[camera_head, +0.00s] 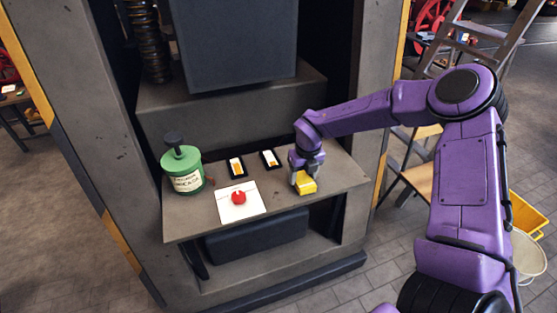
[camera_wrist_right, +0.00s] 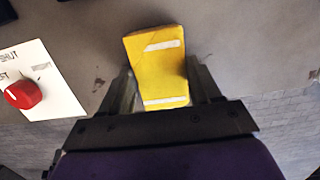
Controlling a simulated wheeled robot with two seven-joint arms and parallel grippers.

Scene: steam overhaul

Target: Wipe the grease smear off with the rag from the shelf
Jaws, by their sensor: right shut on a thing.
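My right gripper (camera_head: 303,178) is at the right part of the grey shelf (camera_head: 338,183). It is shut on a yellow rag (camera_head: 306,186), a folded block with pale stripes. In the right wrist view the rag (camera_wrist_right: 158,65) sits between the two fingers (camera_wrist_right: 160,90), above or on the grey surface; I cannot tell if it touches. A small brownish mark (camera_head: 211,180) shows on the shelf right of the green can, but I cannot tell if it is the grease smear. My left gripper is not in view.
A green can (camera_head: 182,170) with a dark plunger stands at the shelf's left. A white plate with a red knob (camera_head: 238,198) lies in the middle. Two small switch panels (camera_head: 236,167) (camera_head: 270,159) are behind it. A chair (camera_head: 425,180) stands at the right.

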